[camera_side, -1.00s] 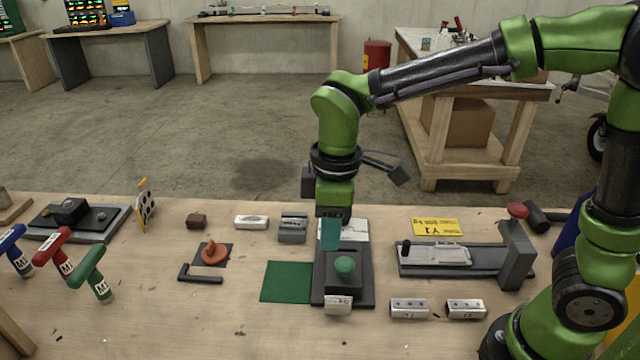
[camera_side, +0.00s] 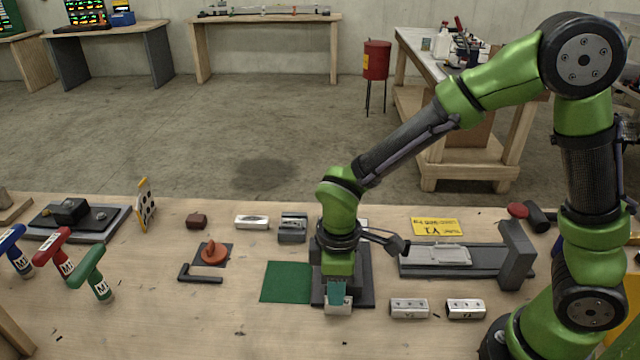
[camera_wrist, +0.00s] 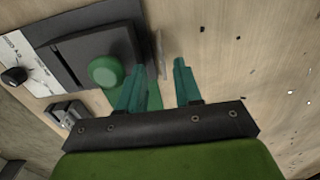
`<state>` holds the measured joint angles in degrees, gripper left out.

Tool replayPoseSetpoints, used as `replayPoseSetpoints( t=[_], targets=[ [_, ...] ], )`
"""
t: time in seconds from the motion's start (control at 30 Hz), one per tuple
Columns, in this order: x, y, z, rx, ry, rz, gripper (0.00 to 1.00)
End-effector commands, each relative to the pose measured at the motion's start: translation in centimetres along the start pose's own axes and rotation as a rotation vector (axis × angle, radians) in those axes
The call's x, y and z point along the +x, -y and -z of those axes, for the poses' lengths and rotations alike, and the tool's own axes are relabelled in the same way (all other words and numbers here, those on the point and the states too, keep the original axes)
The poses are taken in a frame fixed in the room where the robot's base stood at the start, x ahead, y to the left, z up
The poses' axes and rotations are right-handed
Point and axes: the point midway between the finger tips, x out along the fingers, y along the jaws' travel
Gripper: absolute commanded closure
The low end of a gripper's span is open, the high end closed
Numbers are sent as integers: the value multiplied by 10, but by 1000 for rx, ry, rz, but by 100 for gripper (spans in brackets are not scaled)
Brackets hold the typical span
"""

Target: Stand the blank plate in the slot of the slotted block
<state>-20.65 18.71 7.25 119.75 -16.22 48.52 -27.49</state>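A thin pale plate (camera_wrist: 162,52), seen edge-on in the wrist view, appears to be the blank plate. Its pale face (camera_side: 338,308) shows in the side view at the front of the dark fixture, upper part hidden by my fingers. My gripper (camera_side: 336,293) points down there, with its teal fingers apart. In the wrist view my gripper (camera_wrist: 160,68) is open, with the plate's edge lying in the gap beyond the fingertips; I see no contact. The grey slotted block (camera_side: 293,228) stands behind the green mat, left of my arm; it also shows in the wrist view (camera_wrist: 62,113).
The dark fixture (camera_wrist: 75,45) has a green knob (camera_wrist: 105,71) close to my finger. A green mat (camera_side: 286,282) lies left of it. Two silver blocks (camera_side: 409,308) (camera_side: 466,308) stand to the right. A white block (camera_side: 251,222) is left of the slotted block.

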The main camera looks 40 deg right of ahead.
Motion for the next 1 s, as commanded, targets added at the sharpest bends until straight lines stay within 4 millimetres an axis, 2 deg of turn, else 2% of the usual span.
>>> replayPoseSetpoints(
  t=[0.2,0.5,0.57,0.73,1.0],
  targets=[
    [33,4,-6,2,5,2,66],
    [39,3,-5,1,1,0,66],
    [39,3,-5,1,1,0,72],
    [39,3,-5,1,1,1,98],
    [38,3,-5,1,0,0,100]
  ],
)
